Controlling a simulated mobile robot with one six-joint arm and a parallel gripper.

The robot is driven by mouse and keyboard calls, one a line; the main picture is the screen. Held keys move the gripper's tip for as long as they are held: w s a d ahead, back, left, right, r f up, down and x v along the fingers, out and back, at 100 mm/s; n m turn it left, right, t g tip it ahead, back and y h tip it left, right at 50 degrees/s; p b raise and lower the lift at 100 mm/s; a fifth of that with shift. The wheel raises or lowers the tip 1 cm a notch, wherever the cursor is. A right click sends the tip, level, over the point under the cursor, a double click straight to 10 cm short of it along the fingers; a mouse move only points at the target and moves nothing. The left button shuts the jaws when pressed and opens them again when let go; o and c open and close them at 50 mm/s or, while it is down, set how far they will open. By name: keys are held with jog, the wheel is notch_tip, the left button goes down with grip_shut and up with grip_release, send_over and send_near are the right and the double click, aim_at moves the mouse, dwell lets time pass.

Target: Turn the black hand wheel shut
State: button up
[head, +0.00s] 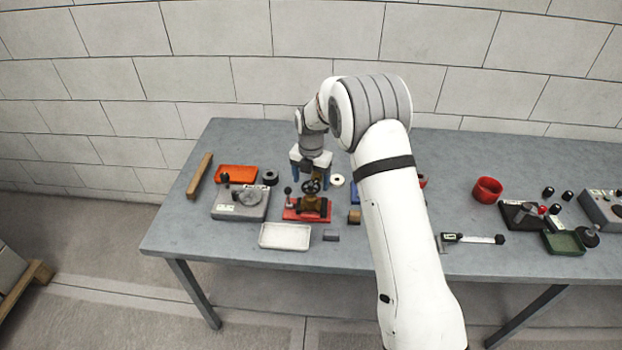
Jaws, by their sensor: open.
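The black hand wheel (311,186) sits on top of a brass-coloured valve body (311,202), which stands on a red base plate (292,214) on the grey table. My gripper (312,172) points down just above and behind the wheel, with its blue-tipped fingers spread. It is open, and I see nothing held in it. The small size hides whether the fingers touch the wheel or stand clear of it. A small black-knobbed lever (288,191) rises from the left part of the red base.
A grey box with a dial (240,204), an orange tray (236,174) and a wooden bar (200,175) lie left of the valve. A white tray (285,236) lies in front. My arm covers the table's middle. A red ring (487,190) stands right.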

jog(key=shift+f, duration=0.55)
jog(key=c, duration=1)
